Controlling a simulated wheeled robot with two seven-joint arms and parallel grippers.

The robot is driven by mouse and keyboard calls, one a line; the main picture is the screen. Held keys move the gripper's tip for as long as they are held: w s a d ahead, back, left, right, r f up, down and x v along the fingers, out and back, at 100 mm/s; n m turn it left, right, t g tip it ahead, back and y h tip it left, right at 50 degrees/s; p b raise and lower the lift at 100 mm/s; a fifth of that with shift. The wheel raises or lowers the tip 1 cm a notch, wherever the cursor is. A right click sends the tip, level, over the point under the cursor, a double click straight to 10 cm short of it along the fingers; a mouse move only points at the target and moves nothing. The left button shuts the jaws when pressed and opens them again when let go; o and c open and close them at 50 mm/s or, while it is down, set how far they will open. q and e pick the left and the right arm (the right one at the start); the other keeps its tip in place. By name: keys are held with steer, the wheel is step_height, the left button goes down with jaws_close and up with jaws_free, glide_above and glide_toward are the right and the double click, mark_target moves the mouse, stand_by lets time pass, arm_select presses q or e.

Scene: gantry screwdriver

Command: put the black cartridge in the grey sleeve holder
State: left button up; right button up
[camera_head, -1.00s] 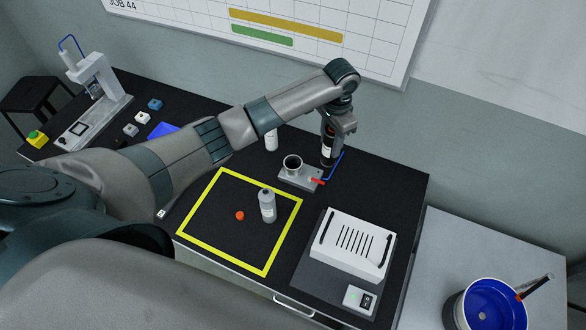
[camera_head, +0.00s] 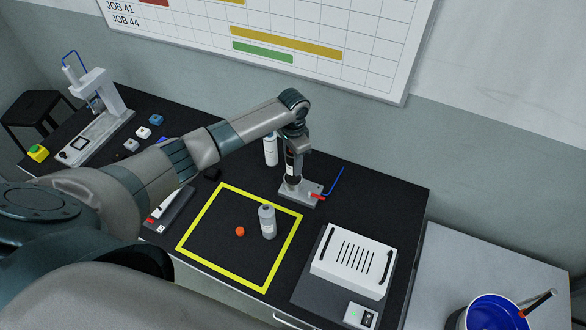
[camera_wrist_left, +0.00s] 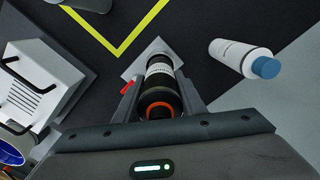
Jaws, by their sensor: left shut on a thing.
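The black cartridge (camera_head: 291,165) has a white label and hangs upright in my left gripper (camera_head: 294,150). In the left wrist view the cartridge (camera_wrist_left: 158,75) sits between the two fingers (camera_wrist_left: 160,100), its orange-ringed end towards the camera. The grey sleeve holder (camera_head: 304,198), with a red lever (camera_head: 318,197), is directly below the cartridge. The cartridge's lower end is at the sleeve's mouth; I cannot tell whether it is inside. In the wrist view the holder's plate (camera_wrist_left: 152,49) shows beyond the cartridge. My right gripper is not in view.
A white bottle (camera_head: 271,151) stands close behind the holder, and a blue bent rod (camera_head: 334,181) lies to its right. A grey bottle (camera_head: 267,221) and an orange cap (camera_head: 240,231) are inside the yellow square (camera_head: 198,217). A white slotted box (camera_head: 352,262) is at the right.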

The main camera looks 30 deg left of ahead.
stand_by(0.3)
arm_select(q)
step_height(320, 180, down, 3)
steer(key=shift+r+b, duration=0.2)
steer(key=shift+b, duration=0.95)
steer(key=shift+w+f+b, duration=0.1)
steer(key=shift+f+b, duration=0.6)
steer(key=shift+b, duration=0.1)
steer(key=shift+r, duration=0.1)
steer(key=shift+f, duration=0.25)
steer(key=o, duration=1.4)
steer(key=shift+c, duration=0.2)
steer(key=shift+r, duration=0.2)
